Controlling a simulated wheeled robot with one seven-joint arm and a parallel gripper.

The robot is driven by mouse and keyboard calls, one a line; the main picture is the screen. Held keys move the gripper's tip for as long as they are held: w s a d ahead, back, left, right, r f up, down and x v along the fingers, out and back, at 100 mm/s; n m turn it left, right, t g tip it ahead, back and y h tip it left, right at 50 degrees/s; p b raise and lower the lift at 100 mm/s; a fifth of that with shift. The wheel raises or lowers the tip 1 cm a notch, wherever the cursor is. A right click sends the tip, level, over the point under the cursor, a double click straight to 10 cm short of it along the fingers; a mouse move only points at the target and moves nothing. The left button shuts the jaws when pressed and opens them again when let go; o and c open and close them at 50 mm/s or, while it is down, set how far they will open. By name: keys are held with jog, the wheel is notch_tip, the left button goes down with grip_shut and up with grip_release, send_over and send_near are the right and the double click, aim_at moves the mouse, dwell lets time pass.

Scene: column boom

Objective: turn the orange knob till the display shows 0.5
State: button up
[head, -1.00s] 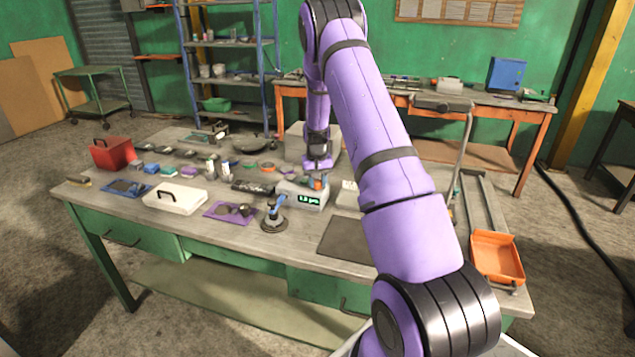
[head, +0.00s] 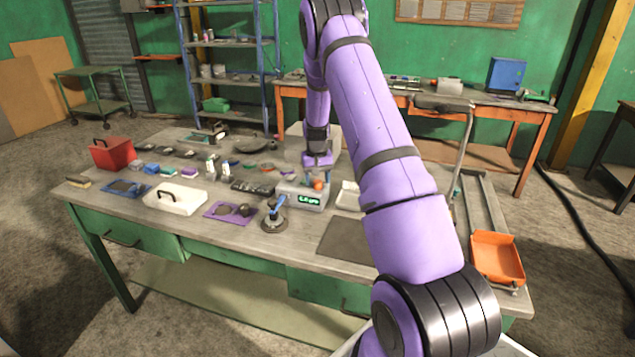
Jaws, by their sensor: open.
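A light grey box (head: 289,199) stands on the green workbench, with a small dark display (head: 309,200) on its front. The display shows glowing green characters, too small to read surely. The orange knob (head: 318,185) is on top of the box at its right side. I cannot tell whether the fingers touch the knob.
A blue-handled tool on a round base (head: 274,217) stands in front of the box. A white tray (head: 349,196) lies right of it, a dark mat (head: 348,241) at front right. A white case (head: 176,199) and purple mat (head: 231,211) lie to the left.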

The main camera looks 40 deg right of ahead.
aim_at(317, 182)
notch_tip(317, 182, up, 10)
jog(key=shift+f, duration=0.2)
jog(key=shift+a, duration=0.1)
dwell(0.3)
jog(key=s+a+r+n+t, duration=0.1)
jog(key=s+a+r, duration=0.5)
jog(key=a+r, duration=0.4)
jog(key=s+a+r+n+t, duration=0.2)
jog(key=s+a+r, duration=0.4)
jog(key=a+r, duration=0.45)
jog(key=s+a+r+n+t, duration=0.1)
jog(key=s+a, duration=0.4)
jog(key=s, duration=0.7)
jog(key=s+a+r+n+t, duration=0.1)
jog(key=s+a+r, duration=0.3)
jog(key=s, duration=0.8)
jog(key=shift+s+a+n, duration=0.25)
jog(key=shift+a+n, duration=0.45)
jog(key=shift+a, duration=0.15)
